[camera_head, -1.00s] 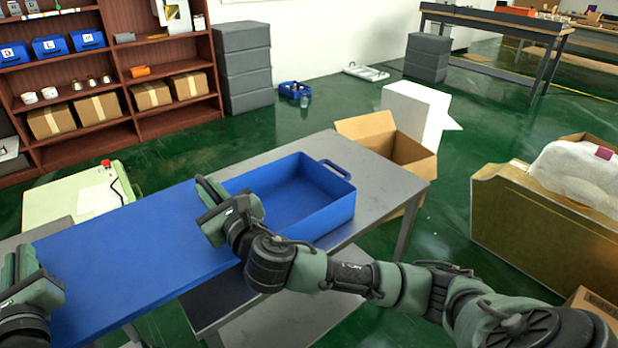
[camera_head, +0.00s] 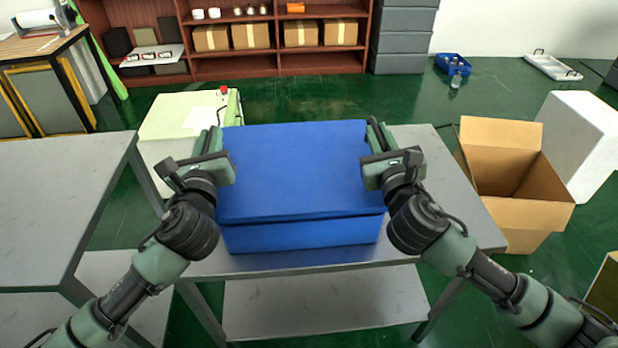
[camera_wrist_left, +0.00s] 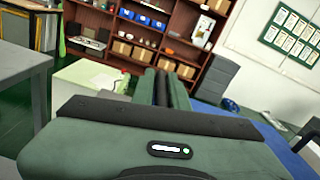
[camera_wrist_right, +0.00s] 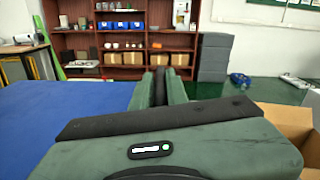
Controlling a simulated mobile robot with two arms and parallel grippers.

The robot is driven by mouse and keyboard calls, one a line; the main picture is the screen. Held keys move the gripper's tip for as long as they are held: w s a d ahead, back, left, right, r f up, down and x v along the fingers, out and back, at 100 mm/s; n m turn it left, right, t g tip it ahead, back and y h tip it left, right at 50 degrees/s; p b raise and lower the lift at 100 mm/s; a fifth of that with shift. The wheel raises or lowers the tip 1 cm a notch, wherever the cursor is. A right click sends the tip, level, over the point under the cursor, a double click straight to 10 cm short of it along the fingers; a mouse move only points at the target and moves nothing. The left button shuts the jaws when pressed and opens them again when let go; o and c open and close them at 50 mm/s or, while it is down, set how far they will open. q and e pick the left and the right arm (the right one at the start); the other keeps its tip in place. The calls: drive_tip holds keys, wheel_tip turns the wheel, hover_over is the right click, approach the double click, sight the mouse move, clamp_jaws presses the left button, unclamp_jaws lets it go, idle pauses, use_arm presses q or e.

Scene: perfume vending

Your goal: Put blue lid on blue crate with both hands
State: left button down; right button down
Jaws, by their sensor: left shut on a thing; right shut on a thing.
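The flat blue lid (camera_head: 295,165) lies over the blue crate (camera_head: 300,236) and hides its inside. The crate's front wall shows below the lid's front edge, with a dark line between them; I cannot tell whether the lid is fully seated. My left gripper (camera_head: 215,143) is shut on the lid's left edge. My right gripper (camera_head: 376,136) is shut on its right edge. The lid also shows at the right of the left wrist view (camera_wrist_left: 262,140) and at the left of the right wrist view (camera_wrist_right: 65,110). The crate's handles are hidden.
The crate stands on a grey table (camera_head: 455,190) with bare room at its right. Another grey table (camera_head: 55,200) is at the left. An open cardboard box (camera_head: 515,185) stands right of the table. A pale green cabinet (camera_head: 165,120) is behind at the left.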

use_arm(q)
drive_tip(key=shift+d+r, duration=0.1)
drive_tip(key=shift+d, duration=0.25)
use_arm(e)
drive_tip(key=shift+d, duration=0.25)
use_arm(q)
drive_tip(key=shift+a, duration=0.2)
use_arm(e)
drive_tip(key=shift+a, duration=0.25)
drive_tip(key=shift+d, duration=0.1)
